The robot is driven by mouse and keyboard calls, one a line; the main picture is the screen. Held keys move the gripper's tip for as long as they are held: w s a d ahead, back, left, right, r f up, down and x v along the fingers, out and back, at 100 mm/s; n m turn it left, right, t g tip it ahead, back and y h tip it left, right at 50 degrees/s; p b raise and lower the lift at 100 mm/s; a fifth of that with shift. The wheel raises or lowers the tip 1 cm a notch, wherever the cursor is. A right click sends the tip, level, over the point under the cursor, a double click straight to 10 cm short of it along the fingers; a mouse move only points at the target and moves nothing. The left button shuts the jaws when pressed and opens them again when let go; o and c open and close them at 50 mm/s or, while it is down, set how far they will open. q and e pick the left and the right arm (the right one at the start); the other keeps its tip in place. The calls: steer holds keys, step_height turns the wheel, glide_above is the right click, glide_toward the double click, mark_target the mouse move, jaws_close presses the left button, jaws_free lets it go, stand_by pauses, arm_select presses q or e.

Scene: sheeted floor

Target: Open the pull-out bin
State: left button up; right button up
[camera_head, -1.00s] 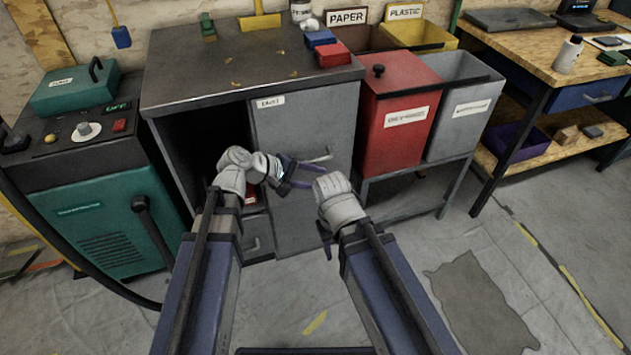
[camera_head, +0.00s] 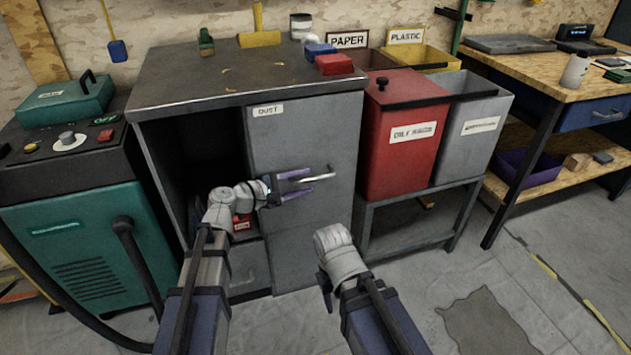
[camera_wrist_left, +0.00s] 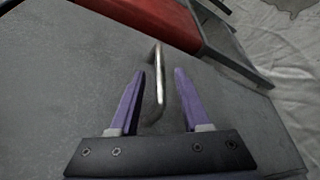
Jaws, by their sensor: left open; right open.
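The pull-out bin is a grey front panel (camera_head: 300,135) labelled DUST in the grey cabinet, and it looks closed. Its metal bar handle (camera_head: 322,177) sticks out at the panel's right side. My left gripper (camera_head: 308,181) is open at the handle in the head view. In the left wrist view the handle (camera_wrist_left: 159,85) lies between the two open purple fingers, nearer the left one, with no clear grip on it. My right gripper (camera_head: 325,290) is low, in front of the cabinet and away from it; its fingers are mostly hidden behind the wrist.
An open dark compartment (camera_head: 205,150) is left of the panel. A red bin (camera_head: 400,140) and a grey bin (camera_head: 470,130) stand on a frame to the right. A teal machine (camera_head: 85,240) stands at left. The floor in front at right is clear.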

mark_target(309, 180)
arm_select(q)
steer(key=shift+b+x, duration=0.35)
steer(key=shift+x, duration=2)
jaws_close()
